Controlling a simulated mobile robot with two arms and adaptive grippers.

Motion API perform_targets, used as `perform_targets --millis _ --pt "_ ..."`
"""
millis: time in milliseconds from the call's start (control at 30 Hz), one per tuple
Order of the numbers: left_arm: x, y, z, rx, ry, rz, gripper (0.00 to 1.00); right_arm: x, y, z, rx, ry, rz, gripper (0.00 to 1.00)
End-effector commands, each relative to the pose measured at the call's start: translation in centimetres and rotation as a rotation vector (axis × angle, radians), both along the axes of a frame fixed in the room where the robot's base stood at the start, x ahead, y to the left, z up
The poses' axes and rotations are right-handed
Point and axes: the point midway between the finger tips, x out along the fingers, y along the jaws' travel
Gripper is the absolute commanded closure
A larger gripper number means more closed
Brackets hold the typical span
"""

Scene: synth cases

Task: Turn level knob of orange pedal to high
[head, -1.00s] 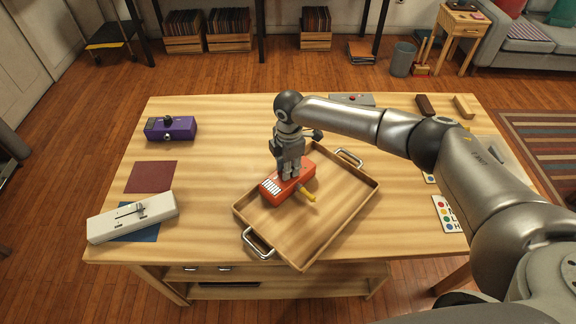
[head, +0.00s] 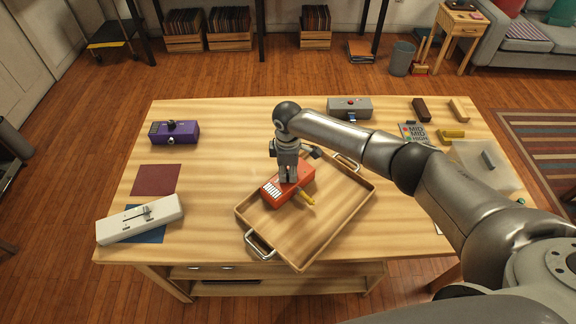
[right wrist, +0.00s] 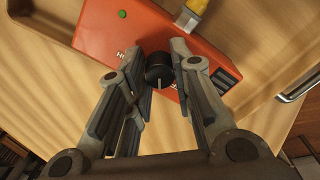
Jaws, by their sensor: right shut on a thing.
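The orange pedal (head: 272,191) lies in the wooden tray (head: 330,236), with a yellow plug (head: 306,198) at its near right side. In the right wrist view the orange pedal (right wrist: 112,32) shows a green light and a black knob (right wrist: 159,70) with a pale pointer line toward the picture's bottom. My right gripper (head: 288,180) points down over the pedal. The right wrist view shows its fingers (right wrist: 161,66) shut on the knob's sides. In the head view the gripper hides the knob. Level markings around the knob cannot be read. My left gripper is not in view.
A purple pedal (head: 174,132) and a white slider box (head: 140,219) stand on the table's left. A grey pedal (head: 349,108) is at the back. A card (head: 414,133) reads MID, MID, HIGH. The tray has metal handles. My right arm spans the right side.

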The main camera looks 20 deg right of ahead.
Motion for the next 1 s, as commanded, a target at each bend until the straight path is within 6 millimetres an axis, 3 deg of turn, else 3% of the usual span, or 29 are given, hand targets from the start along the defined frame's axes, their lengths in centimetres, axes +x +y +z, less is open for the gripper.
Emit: perform_targets --millis 200,800,1000 --pt "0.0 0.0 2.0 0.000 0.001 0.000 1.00 -0.1 0.2 0.4 0.002 0.002 -0.208 1.00" --pt "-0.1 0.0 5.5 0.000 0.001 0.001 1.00 0.0 0.2 0.2 0.000 0.002 -0.775 1.00" --pt "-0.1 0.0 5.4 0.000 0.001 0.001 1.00 0.1 0.2 0.0 0.000 -0.001 -0.820 1.00"
